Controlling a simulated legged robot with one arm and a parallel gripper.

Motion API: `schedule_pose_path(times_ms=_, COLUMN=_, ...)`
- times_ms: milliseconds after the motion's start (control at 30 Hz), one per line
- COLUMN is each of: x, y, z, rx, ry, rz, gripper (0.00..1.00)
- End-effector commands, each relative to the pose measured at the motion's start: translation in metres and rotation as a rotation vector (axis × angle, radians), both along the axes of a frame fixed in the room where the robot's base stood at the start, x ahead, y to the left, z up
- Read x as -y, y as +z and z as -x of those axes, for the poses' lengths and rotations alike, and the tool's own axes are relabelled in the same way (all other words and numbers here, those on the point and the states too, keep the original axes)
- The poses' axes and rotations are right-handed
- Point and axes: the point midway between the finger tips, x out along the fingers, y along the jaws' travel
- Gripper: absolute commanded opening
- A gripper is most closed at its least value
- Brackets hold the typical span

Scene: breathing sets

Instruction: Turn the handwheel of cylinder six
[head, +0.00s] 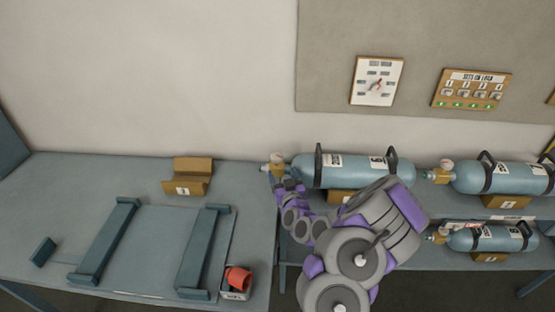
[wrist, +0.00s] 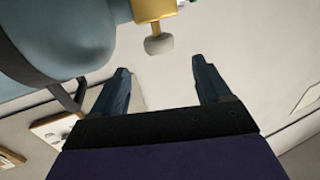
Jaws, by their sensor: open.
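A blue cylinder (head: 350,170) with black bands lies on the upper level of the rack; its number label is too small to read surely. At its left end is a brass valve (head: 276,171) with a round gauge on top. My gripper (head: 286,184) is just below this valve. In the wrist view my gripper (wrist: 165,72) is open and empty, its two dark fingers apart. The brass valve (wrist: 155,9) and a pale rounded knob (wrist: 159,45), likely the handwheel, show beyond the fingertips. The knob lines up with the gap, and neither finger appears to touch it.
Another cylinder (head: 500,177) lies to the right, and one (head: 495,238) lies below it. The bench at left holds a cradle (head: 198,250), a cardboard stand (head: 190,177) and a box with a red item (head: 238,279). Wall panels (head: 472,90) hang behind.

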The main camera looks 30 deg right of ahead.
Motion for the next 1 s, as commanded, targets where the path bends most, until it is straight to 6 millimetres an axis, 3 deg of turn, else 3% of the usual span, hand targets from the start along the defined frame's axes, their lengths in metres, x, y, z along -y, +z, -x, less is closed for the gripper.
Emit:
schedule_pose_path(times_ms=700, x=0.031, y=-0.001, z=-0.078, rx=0.002, ry=0.0, rz=0.003, gripper=0.77)
schedule_pose_path(times_ms=1000, x=0.04, y=-0.001, z=-0.096, rx=0.002, ry=-0.001, rz=-0.003, gripper=0.77)
